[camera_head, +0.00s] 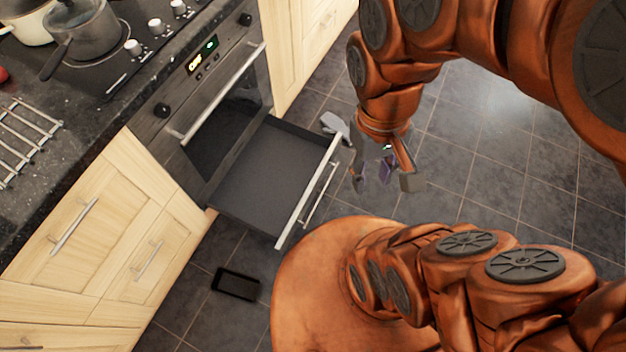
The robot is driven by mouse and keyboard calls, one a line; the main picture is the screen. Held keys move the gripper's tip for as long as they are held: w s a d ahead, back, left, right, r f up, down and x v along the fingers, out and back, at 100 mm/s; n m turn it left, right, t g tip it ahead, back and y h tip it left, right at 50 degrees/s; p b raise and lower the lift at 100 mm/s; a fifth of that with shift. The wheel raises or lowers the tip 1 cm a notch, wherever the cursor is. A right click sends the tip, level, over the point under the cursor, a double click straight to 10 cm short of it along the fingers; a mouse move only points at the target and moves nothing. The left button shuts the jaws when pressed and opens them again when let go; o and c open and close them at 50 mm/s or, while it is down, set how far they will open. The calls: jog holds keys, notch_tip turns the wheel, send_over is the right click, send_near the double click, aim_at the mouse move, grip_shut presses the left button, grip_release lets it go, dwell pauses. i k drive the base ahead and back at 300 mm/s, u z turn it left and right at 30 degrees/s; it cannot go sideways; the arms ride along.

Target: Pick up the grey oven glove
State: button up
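My gripper (384,183) hangs just right of the open drawer's front, pointing down over the floor. Its fingers are spread apart, with floor tiles visible between the tips. A small purple patch (387,168) shows between the fingers; I cannot tell whether it is part of the gripper or a separate thing. A light grey shape (335,124) shows left of the gripper, by the drawer's far front corner. It may be the grey oven glove, but it is partly hidden and too small to be sure. No other glove-like thing shows.
The open, seemingly empty drawer (262,176) juts out below the oven (215,85), close to my gripper. A dark flat rectangular thing (236,284) lies on the floor. A saucepan (85,30) stands on the hob, with a wire rack (25,135) on the counter. Tiled floor (490,150) is clear at right.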

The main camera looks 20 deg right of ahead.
aim_at(334, 124)
jog(key=z, duration=1.65)
jog(key=i, duration=0.9)
jog(key=u, duration=2.6)
